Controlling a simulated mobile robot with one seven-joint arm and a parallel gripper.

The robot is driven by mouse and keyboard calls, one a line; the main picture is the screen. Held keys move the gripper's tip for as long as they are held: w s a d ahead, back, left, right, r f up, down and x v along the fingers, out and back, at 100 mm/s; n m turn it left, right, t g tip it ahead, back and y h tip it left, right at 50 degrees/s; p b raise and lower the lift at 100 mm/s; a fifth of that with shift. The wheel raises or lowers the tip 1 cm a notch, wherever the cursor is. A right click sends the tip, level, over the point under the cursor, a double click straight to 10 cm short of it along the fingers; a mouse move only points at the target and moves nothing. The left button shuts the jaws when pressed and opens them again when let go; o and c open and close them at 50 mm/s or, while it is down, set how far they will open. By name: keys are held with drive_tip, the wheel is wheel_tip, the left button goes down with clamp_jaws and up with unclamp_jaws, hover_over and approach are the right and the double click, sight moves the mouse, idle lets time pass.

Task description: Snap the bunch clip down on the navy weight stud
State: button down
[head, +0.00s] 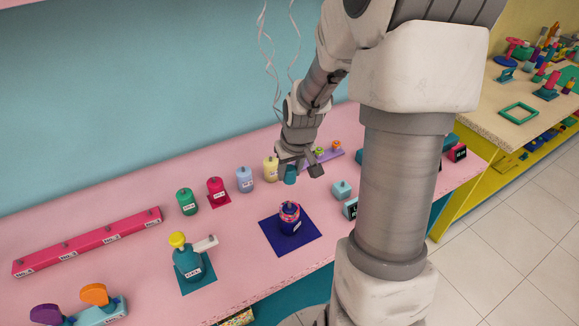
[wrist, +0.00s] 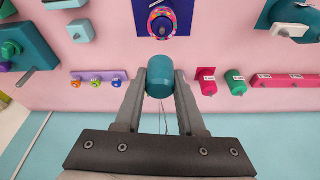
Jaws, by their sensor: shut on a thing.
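My gripper (head: 302,168) is shut on the bunch clip, a teal cylinder (head: 290,175), and holds it above the pink counter. In the wrist view the clip (wrist: 160,77) sits between the two fingertips (wrist: 160,85). Pale curled ribbons (head: 268,50) rise above the gripper in the head view; the balloons are out of view. The navy weight (head: 291,224) stands upright on a navy square mat (head: 272,236), nearer the counter's front than the clip. In the wrist view the weight (wrist: 162,27) is at the top edge, apart from the clip.
Green (head: 187,201), crimson (head: 216,191), blue (head: 244,179) and cream (head: 271,168) weights stand in a row behind. A purple strip (head: 322,157) and a small teal block (head: 342,190) lie right.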

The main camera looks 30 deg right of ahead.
idle(0.3)
wheel_tip(320, 180, down, 8)
drive_tip(key=b, duration=0.6)
drive_tip(key=shift+b, duration=0.35)
drive_tip(key=shift+f+b, duration=1.2)
drive_tip(key=shift+f, duration=0.15)
idle(0.4)
drive_tip(key=shift+c, duration=2.1)
unclamp_jaws()
drive_tip(key=shift+r, duration=0.15)
drive_tip(key=p+v, duration=0.6)
drive_tip(key=v, duration=0.2)
